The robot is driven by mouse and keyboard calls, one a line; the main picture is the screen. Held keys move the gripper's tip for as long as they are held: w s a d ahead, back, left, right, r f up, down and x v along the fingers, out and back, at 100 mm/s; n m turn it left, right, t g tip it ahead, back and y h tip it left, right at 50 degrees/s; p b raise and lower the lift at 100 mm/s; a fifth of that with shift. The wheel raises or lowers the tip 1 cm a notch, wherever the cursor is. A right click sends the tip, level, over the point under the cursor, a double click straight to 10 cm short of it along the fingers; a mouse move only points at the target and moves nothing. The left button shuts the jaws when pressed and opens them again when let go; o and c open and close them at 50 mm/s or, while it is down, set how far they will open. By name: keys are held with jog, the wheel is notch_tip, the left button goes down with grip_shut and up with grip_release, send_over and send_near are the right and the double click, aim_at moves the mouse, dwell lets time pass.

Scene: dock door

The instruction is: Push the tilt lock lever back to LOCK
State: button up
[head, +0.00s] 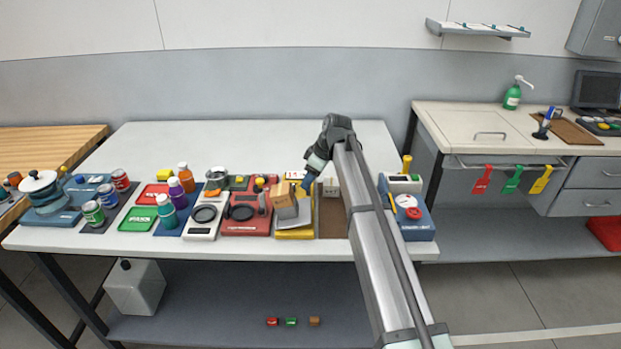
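A yellow device (296,233) with a grey tilted plate (296,222) stands on the white table, right of its middle. Cardboard boxes (284,201) rest on or against the plate. I cannot make out a tilt lock lever or a LOCK mark at this size; it may be hidden behind the boxes or my gripper. My gripper (307,182) points down and left at the back right of the yellow device, close above it. Its blue fingertips are too small to show whether they are open or touching anything.
A red device (247,226) stands close on the left of the yellow one. A brown mat (332,222) with a small pale box (331,188) lies to the right. A blue device with a red button (412,214) stands at the right edge. The table's back is clear.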

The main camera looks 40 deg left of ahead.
grip_shut()
jog(key=shift+w+a+r+g+h, duration=0.15)
jog(key=shift+w+a+g+h, duration=0.55)
jog(key=shift+w+a+g, duration=0.2)
jog(key=shift+w+a+m+g+h, duration=0.45)
jog(key=shift+g+h, duration=0.25)
jog(key=shift+h, duration=0.1)
jog(key=shift+g+h, duration=0.3)
jog(key=shift+o, duration=0.6)
grip_release()
jog(key=v, duration=0.7)
jog(key=shift+w+r, duration=0.15)
jog(key=shift+r, duration=0.05)
